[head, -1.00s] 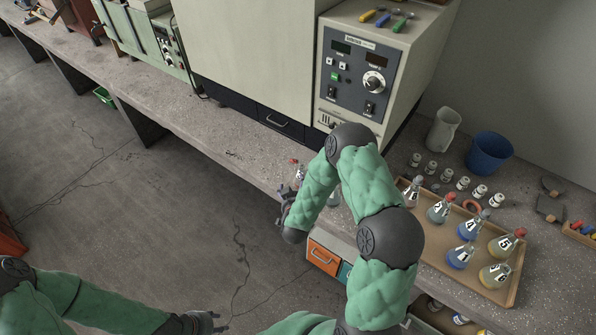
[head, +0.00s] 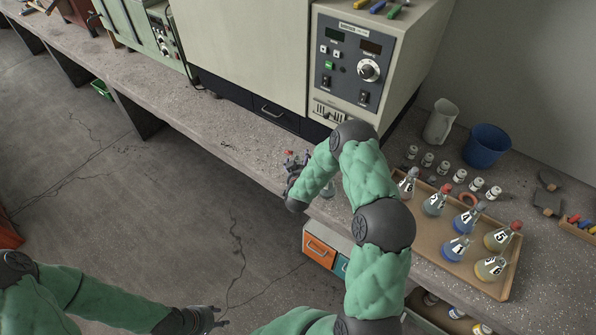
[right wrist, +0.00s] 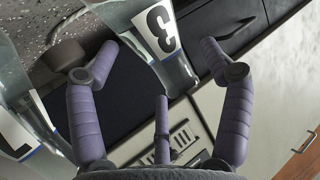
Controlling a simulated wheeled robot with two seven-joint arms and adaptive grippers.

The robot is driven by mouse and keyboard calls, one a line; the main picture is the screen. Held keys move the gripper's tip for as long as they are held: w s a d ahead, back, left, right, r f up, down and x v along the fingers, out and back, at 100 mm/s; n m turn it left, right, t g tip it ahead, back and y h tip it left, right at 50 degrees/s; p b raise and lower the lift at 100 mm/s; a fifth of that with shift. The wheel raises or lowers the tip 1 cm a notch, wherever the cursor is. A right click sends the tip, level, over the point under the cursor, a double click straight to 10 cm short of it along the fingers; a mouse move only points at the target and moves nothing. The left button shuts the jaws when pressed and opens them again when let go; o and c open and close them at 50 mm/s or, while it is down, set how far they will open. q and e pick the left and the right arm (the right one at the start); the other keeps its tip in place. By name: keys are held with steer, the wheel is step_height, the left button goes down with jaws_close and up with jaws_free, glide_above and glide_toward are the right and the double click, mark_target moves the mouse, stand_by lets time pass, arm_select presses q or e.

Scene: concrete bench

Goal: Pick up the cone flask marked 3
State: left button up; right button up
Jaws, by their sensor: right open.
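The cone flask marked 3 (right wrist: 157,28) shows in the right wrist view as clear glass with a white label. It stands between the spread purple fingers of my right gripper (right wrist: 158,58), which is open; no grip on the glass shows. In the head view my right gripper (head: 294,168) is at the bench's front edge, and a red stopper (head: 289,153) shows beside it. My arm hides most of the glassware there. My left gripper (head: 207,319) is low over the floor, away from the bench; its fingers are too small to judge.
Another labelled flask (right wrist: 18,132) is close at the left in the right wrist view. A wooden tray (head: 512,283) holds several numbered flasks at the right. Small jars (head: 460,176), a blue bucket (head: 487,146) and a jug (head: 440,121) stand behind it. A control cabinet (head: 350,60) stands behind my right arm.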

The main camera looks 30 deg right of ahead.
steer(key=shift+w+d+f, duration=0.1)
steer(key=shift+w+d, duration=0.05)
steer(key=shift+w, duration=0.1)
jaws_close()
